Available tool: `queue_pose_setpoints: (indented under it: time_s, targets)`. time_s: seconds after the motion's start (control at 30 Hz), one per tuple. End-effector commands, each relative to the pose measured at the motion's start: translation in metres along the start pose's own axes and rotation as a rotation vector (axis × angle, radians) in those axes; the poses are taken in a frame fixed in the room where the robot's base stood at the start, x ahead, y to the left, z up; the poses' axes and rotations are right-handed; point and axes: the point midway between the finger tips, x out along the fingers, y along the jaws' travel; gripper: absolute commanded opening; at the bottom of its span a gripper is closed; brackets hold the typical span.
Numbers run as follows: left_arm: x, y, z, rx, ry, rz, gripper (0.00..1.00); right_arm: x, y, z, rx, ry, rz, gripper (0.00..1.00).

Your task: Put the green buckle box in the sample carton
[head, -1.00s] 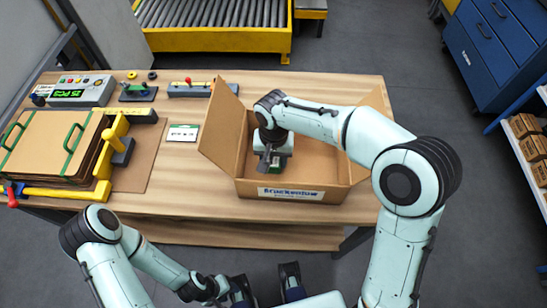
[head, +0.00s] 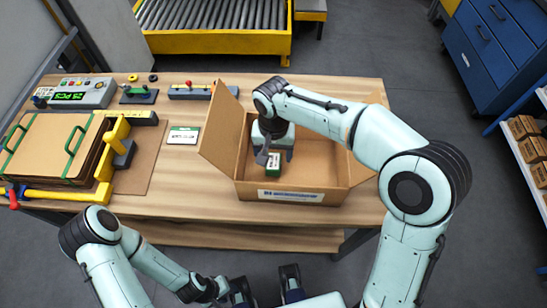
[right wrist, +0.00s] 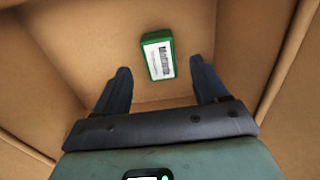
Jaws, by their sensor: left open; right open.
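The sample carton (head: 318,165) is an open brown cardboard box on the wooden table, with its flaps spread and a label on its front. The green buckle box (head: 273,161), with a white label, lies inside the carton on its floor. It also shows in the right wrist view (right wrist: 158,55), beyond the fingertips. My right gripper (head: 274,156) reaches down into the carton, open, above the green box and apart from it; its fingers also show in the right wrist view (right wrist: 160,80). My left gripper (head: 264,285) is open and empty in front of the table.
A stack of brown sheets (head: 50,145) with green straps and a yellow clamp frame fills the table's left. A grey counter (head: 82,93) and small fixtures stand along the back. A white-and-green card (head: 183,136) lies left of the carton.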

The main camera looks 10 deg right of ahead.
Motion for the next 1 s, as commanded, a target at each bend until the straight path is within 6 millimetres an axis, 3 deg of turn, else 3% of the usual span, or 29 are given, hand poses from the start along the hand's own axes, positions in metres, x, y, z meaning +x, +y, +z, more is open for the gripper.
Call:
queue_pose_setpoints:
  time_s: [0.03, 0.2, 0.4, 1.0]
  targets:
    - [-0.003, 0.001, 0.000, 0.000, 0.001, 0.000, 0.43, -0.015, -0.001, -0.001, 0.000, 0.005, -0.004, 0.72]
    - [-0.009, 0.003, -0.001, 0.001, 0.003, 0.001, 0.43, -0.049, -0.001, 0.000, 0.000, 0.002, -0.004, 0.72]
    - [-0.012, 0.005, -0.001, 0.002, 0.004, 0.001, 0.43, -0.071, -0.001, 0.000, 0.000, 0.001, -0.002, 0.72]
    - [-0.013, 0.005, -0.001, 0.002, 0.004, 0.002, 0.43, -0.075, 0.000, 0.000, 0.000, -0.001, 0.000, 0.72]
